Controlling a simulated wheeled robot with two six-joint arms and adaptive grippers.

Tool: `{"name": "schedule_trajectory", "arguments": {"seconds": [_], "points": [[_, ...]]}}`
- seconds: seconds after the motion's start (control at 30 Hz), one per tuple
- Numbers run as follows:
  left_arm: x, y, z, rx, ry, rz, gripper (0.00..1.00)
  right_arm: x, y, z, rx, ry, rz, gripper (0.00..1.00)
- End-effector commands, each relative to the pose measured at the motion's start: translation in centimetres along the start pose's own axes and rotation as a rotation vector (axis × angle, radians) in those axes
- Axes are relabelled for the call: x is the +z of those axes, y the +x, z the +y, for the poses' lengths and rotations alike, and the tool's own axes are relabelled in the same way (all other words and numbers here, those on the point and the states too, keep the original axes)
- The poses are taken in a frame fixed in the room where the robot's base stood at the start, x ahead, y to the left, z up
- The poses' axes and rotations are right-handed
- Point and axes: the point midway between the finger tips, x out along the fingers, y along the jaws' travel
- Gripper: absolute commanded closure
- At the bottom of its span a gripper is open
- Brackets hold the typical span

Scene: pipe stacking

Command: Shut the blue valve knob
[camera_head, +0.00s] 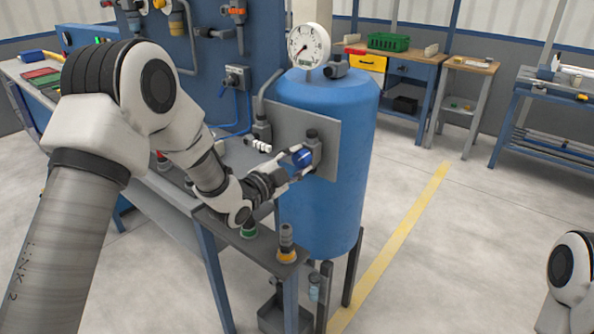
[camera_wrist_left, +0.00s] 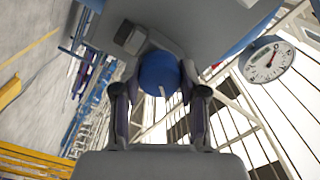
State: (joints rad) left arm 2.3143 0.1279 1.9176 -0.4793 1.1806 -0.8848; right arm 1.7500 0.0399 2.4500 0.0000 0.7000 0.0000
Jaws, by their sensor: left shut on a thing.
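The blue valve knob (camera_head: 302,158) sits on a grey fitting on the metal plate (camera_head: 327,136) at the front of the blue tank (camera_head: 330,215). My left gripper (camera_head: 296,165) reaches it from the left and is shut on it. In the left wrist view the round blue knob (camera_wrist_left: 159,74) lies between the two fingers of my left gripper (camera_wrist_left: 160,100), with a pale mark on its face. The far side of the knob is hidden. My right gripper is not in view.
A pressure gauge (camera_head: 303,46) tops the tank and also shows in the left wrist view (camera_wrist_left: 267,60). A small bench with a green knob (camera_head: 249,229) and a yellow-based fitting (camera_head: 286,243) stands below my left arm. Open floor lies right of the tank.

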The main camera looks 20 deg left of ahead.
Motion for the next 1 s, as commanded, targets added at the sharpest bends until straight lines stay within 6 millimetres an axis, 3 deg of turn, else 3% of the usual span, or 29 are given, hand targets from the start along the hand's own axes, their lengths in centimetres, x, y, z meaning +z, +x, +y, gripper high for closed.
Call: {"name": "schedule_trajectory", "arguments": {"seconds": [0.03,0.6,1.0], "points": [[0.2,0.0,0.3,-0.004,0.044,0.002,0.93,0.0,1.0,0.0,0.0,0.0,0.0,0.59],[0.2,0.0,0.2,-0.005,0.576,0.002,0.93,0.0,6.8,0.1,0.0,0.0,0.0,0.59],[0.0,0.0,-0.1,-0.004,0.814,0.0,0.93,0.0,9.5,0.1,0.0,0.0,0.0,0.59]]}}
